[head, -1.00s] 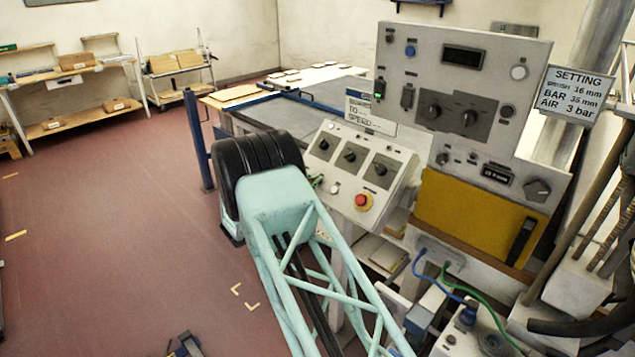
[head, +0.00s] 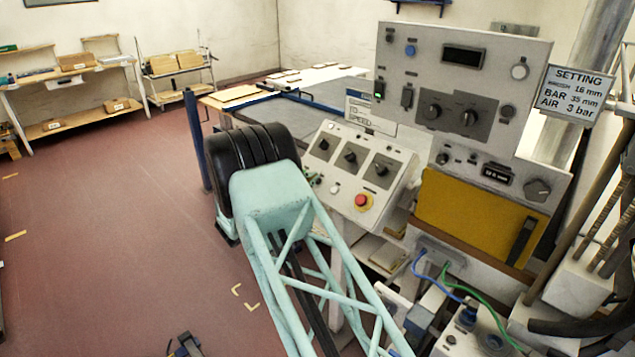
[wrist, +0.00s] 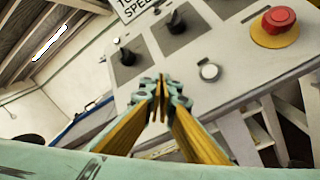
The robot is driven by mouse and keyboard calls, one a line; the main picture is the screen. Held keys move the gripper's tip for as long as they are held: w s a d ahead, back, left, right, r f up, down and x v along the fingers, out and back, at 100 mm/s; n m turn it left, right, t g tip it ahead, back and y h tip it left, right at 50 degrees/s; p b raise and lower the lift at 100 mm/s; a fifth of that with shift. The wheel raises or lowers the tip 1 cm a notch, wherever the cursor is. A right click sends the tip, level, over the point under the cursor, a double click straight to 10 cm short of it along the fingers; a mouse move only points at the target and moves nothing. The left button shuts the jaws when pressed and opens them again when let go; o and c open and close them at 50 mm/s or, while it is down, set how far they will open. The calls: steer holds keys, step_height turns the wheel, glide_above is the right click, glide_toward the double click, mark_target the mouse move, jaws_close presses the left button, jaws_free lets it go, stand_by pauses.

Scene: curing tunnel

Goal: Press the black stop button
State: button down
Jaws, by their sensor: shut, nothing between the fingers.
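The sloped control panel (head: 388,205) carries black rotary knobs, a white button (head: 335,188) and a red mushroom button (head: 362,201) on a yellow base. In the wrist view, the white button (wrist: 209,71), red mushroom button (wrist: 279,20) and two black knobs (wrist: 175,22) show. I cannot make out a plain black stop button on this panel; my fingers cover part of its lower left. My gripper (wrist: 161,86) is shut and empty, its tips in front of the panel, left of the white button. Whether they touch it is unclear. In the head view my arm hides most of the gripper.
Behind the sloped panel stands an upright grey panel (head: 462,60) with a display, knobs and small buttons. A yellow panel (head: 470,215) is below it. Blue and green cables (head: 440,280) hang at the lower right. Open red floor (head: 110,230) lies to the left.

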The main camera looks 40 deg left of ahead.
steer(key=shift+s+a+r, duration=0.2)
steer(key=shift+s+r, duration=1.4)
